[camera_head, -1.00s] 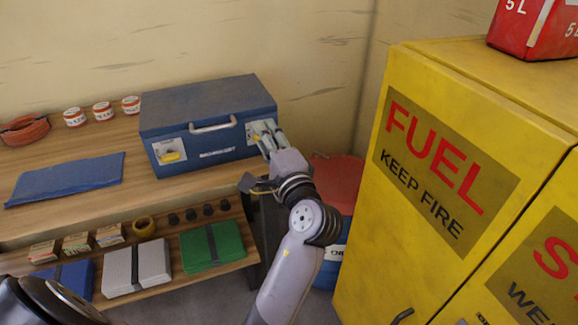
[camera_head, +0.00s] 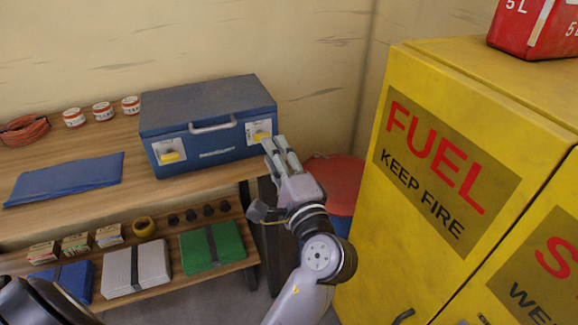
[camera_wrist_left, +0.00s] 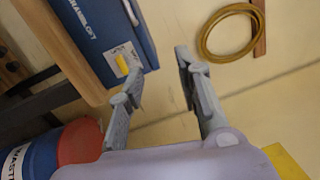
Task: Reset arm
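My left gripper (camera_head: 274,142) is just right of the blue case (camera_head: 205,88) in the head view, near its front right corner. It is clear of the case, with nothing between its fingers. In the left wrist view the two fingers of the left gripper (camera_wrist_left: 160,63) are spread apart and empty. The case's side (camera_wrist_left: 92,35) shows left of them, with a yellow latch (camera_wrist_left: 122,65). In the head view the case is closed, with a left latch (camera_head: 170,155) and a right latch (camera_head: 260,133) on its front. My right gripper is not in view.
The case stands on a wooden workbench (camera_head: 165,192) beside a blue folded mat (camera_head: 66,180). A yellow fuel cabinet (camera_head: 365,230) stands right of my arm. A red-lidded bin (camera_head: 338,185) is behind it. The lower shelf (camera_head: 175,268) holds boxes and folders.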

